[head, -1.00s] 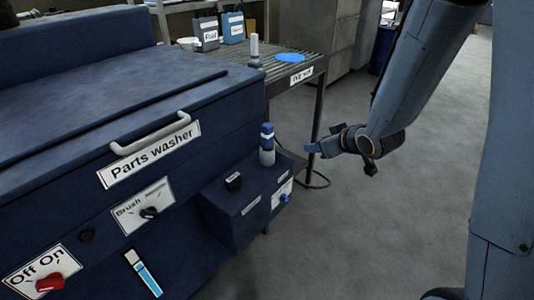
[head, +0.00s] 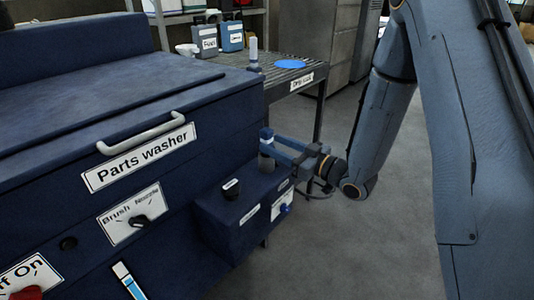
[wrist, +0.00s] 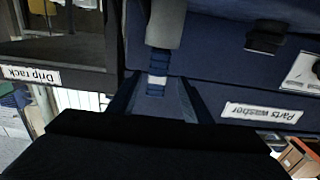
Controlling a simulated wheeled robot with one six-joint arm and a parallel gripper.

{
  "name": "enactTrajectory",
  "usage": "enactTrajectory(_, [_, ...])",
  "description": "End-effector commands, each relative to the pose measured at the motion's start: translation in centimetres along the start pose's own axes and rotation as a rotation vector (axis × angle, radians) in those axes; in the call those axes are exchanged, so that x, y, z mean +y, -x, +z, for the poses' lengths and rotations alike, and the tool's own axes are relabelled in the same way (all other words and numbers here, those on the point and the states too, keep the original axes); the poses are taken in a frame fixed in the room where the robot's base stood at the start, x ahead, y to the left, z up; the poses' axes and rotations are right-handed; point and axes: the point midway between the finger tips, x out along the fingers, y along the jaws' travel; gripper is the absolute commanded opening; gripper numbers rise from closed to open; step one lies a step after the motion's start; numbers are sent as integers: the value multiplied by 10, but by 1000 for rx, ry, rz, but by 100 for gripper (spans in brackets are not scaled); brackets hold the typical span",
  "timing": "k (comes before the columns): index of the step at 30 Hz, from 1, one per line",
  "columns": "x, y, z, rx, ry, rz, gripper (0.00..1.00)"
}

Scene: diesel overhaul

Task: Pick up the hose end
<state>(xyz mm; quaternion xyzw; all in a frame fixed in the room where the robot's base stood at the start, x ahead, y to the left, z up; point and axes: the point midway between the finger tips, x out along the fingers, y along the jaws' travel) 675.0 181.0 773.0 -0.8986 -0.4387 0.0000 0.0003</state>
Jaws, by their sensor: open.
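The hose end, which I take to be the upright blue and grey cylinder (head: 266,162), stands on the small blue box at the right of the parts washer. My gripper (head: 277,148) is level with its upper part, reaching in from the right with open fingers. In the wrist view the hose end (wrist: 164,24) shows its grey body and its blue part with a white band. The band lies between the two open fingers (wrist: 158,84). I cannot tell whether either finger touches it.
The parts washer (head: 70,120) fills the left. A black knob (head: 231,189) stands on the small box (head: 225,218), close to the hose end. The drip rack (head: 300,66) is behind, with a blue disc (head: 290,64) on it. Open floor (head: 325,250) lies to the right.

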Motion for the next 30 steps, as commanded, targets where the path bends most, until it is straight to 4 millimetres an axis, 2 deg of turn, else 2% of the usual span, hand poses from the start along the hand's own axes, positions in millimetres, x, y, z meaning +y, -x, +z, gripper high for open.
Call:
enactTrajectory(7, [3, -36, 0, 0, 1, -3, 45])
enactTrajectory(15, [4, -43, 0, 0, 1, 0, 45])
enactTrajectory(16, [4, -43, 0, 0, 0, 0, 44])
enactTrajectory(24, [4, -42, 0, 0, 1, 0, 0])
enactTrajectory(30, [5, -43, -1, 2, 1, 0, 0])
